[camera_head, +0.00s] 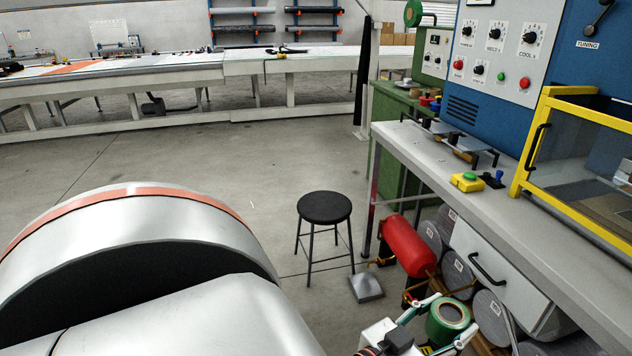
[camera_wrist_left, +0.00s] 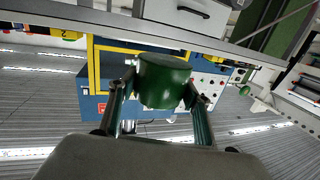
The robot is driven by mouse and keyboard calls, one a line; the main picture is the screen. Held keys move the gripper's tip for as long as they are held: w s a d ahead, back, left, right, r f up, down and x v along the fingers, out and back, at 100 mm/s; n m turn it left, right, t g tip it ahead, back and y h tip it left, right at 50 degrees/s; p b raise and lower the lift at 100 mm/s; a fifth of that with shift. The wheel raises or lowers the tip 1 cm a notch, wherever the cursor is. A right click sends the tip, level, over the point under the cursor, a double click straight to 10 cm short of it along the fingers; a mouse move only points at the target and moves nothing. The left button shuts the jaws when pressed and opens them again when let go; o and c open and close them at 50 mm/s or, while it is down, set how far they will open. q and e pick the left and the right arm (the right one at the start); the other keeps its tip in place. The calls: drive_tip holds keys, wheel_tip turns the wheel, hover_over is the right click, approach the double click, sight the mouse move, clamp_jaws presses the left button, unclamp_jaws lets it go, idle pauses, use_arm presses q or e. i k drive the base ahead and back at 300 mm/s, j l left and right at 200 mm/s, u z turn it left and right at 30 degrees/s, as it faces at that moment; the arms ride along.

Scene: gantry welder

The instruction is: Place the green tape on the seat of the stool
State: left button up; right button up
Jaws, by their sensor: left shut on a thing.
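The green tape (camera_head: 445,331) is a thick roll with a pale core, low at the right in the head view. My left gripper (camera_head: 450,319) is shut on it, one finger at each side. In the left wrist view the tape (camera_wrist_left: 164,82) sits between the fingertips of the left gripper (camera_wrist_left: 161,85). The stool (camera_head: 324,208) has a round black seat and thin dark legs. It stands upright on the floor near the middle, left of and beyond the gripper. Its seat is bare. My right gripper is not in view.
A grey workbench (camera_head: 470,205) runs along the right, with a blue control panel and a yellow-framed box (camera_head: 580,120). A red cylinder (camera_head: 408,246) lies beneath it, between stool and bench. A grey plate (camera_head: 366,286) is beside the stool. Floor left of the stool is clear.

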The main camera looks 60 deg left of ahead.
sight(319, 204)
drive_tip(key=i+j+u, duration=0.1)
drive_tip(key=j, duration=0.35)
drive_tip(key=i+j+u, duration=0.1)
drive_tip(key=j, duration=0.35)
drive_tip(key=i+j, duration=0.1)
drive_tip(key=j, duration=0.35)
drive_tip(key=i+j+u, duration=0.15)
drive_tip(key=j, duration=0.25)
drive_tip(key=i+j+u, duration=0.1)
drive_tip(key=j, duration=0.35)
drive_tip(key=i+j+u, duration=0.1)
drive_tip(key=j, duration=0.3)
drive_tip(key=i+j, duration=0.25)
drive_tip(key=j, duration=0.15)
drive_tip(key=i+j+u, duration=0.15)
drive_tip(key=j, duration=0.25)
